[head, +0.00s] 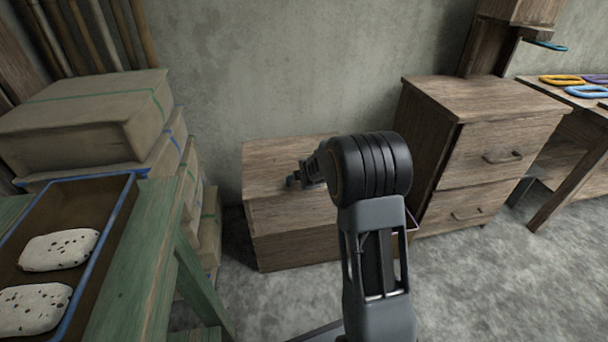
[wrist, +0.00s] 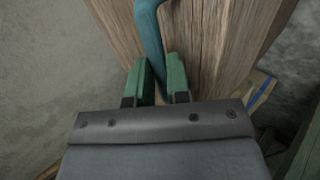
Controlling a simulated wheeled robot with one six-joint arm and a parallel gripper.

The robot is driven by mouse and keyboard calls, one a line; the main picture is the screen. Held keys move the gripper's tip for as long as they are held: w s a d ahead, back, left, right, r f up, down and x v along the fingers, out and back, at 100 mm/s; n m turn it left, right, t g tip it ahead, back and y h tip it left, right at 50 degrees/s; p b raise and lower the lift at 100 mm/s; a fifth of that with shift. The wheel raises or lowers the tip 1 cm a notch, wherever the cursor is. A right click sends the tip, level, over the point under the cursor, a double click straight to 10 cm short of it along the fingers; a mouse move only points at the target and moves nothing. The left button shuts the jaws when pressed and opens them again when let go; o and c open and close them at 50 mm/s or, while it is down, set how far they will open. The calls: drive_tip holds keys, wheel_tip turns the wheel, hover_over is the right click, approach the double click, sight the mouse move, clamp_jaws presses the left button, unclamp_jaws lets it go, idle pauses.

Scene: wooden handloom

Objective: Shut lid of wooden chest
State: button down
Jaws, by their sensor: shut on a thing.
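The wooden chest (head: 300,240) stands against the wall, partly hidden behind my arm. Its plank lid (head: 265,165) shows above the front, and I cannot tell from here whether a gap is left under it. My gripper (head: 293,181) is at the chest's upper part, left of my wrist. In the wrist view my gripper's green fingers (wrist: 163,80) are shut on a curved teal piece (wrist: 150,35), which lies over the wood. A seam between two wood faces (wrist: 225,45) runs beside it. Where the teal piece is attached is hidden.
Stacked boxes (head: 85,120) and a green table (head: 150,240) with a blue-edged tray (head: 105,225) stand left. A drawer cabinet (head: 490,150) stands close on the right, with a bench (head: 585,130) beyond. Grey floor (head: 490,290) is clear at the front right.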

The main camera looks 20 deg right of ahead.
drive_tip(key=shift+s+a+f+g, duration=0.15)
drive_tip(key=shift+s+f, duration=0.15)
drive_tip(key=shift+f, duration=0.25)
drive_tip(key=shift+s+d+f+g, duration=0.15)
drive_tip(key=shift+s+f, duration=0.1)
drive_tip(key=shift+f, duration=0.3)
drive_tip(key=c, duration=1.3)
unclamp_jaws()
drive_tip(key=shift+w+a+f, duration=0.1)
drive_tip(key=shift+o, duration=1.1)
drive_tip(key=p+v, duration=0.4)
drive_tip(key=v, duration=1)
drive_tip(key=shift+w+r+p, duration=0.15)
drive_tip(key=shift+r+p, duration=0.15)
drive_tip(key=shift+r, duration=0.05)
drive_tip(key=s+a+r+m+g+p, duration=0.1)
drive_tip(key=s+r+m+p, duration=0.4)
drive_tip(key=r+p, duration=0.5)
drive_tip(key=s+a+r+m+g+y+p, duration=0.1)
drive_tip(key=s+a+r+m+p, duration=0.3)
drive_tip(key=s+r+p, duration=0.5)
drive_tip(key=s+a+r+m+g+p, duration=0.2)
drive_tip(key=s+r+m+p, duration=0.5)
drive_tip(key=r+p, duration=0.5)
wheel_tip(320, 180, up, 7)
drive_tip(key=shift+a+r+g+p, duration=0.1)
drive_tip(key=shift+a+g+p, duration=0.3)
drive_tip(key=shift+g, duration=0.1)
